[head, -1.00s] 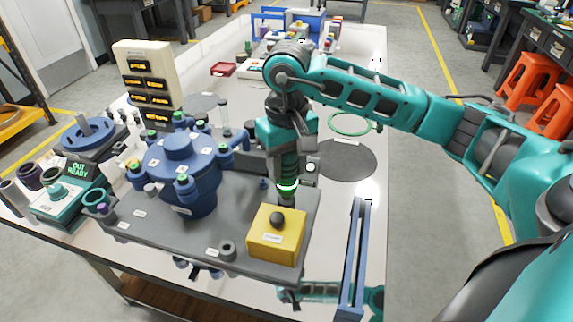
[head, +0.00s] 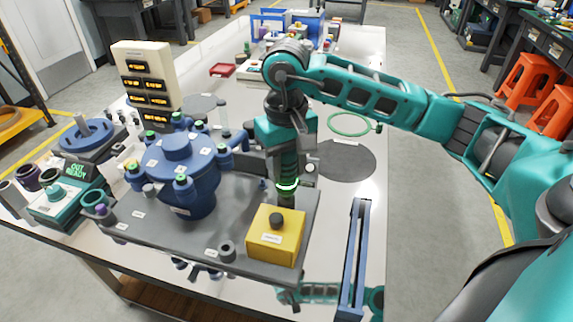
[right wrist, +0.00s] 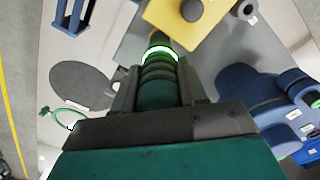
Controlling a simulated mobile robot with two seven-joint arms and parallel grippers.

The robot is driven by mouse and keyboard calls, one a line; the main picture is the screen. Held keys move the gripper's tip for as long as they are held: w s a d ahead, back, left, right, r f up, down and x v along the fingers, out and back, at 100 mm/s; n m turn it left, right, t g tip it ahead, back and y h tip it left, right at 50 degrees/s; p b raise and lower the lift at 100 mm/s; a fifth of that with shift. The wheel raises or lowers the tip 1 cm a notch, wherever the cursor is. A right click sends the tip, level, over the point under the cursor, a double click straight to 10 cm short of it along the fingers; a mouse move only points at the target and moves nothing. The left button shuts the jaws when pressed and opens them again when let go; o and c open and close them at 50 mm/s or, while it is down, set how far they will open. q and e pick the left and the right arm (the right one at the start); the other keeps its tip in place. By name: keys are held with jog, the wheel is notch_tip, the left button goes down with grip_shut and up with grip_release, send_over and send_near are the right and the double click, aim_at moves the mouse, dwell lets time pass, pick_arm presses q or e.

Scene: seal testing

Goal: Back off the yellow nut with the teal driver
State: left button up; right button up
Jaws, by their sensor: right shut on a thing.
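My right gripper (right wrist: 155,95) is shut on the teal driver (right wrist: 158,84), a ribbed dark-green handle with a bright green glowing ring. In the head view the driver (head: 287,168) points down, its ring just behind the yellow box (head: 276,238) with a black knob. The driver's lower end meets or hides a dark part behind that box; I cannot tell whether they touch. A small yellow-green patch (right wrist: 163,42) shows past the ring in the right wrist view. I cannot make out the yellow nut clearly. My left gripper is not in view.
The blue vessel (head: 180,165) with several green-topped lugs stands left of the driver on the grey plate (head: 150,220). A blue rail frame (head: 354,260) lies to the right. A dark round mat (head: 345,160) and a green ring (head: 349,124) lie behind it.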

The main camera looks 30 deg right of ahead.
dwell(1.2)
jog(key=shift+b, duration=0.5)
dwell(0.9)
jog(key=shift+r, duration=0.15)
jog(key=shift+r+p, duration=1.55)
jog(key=shift+r, duration=1.05)
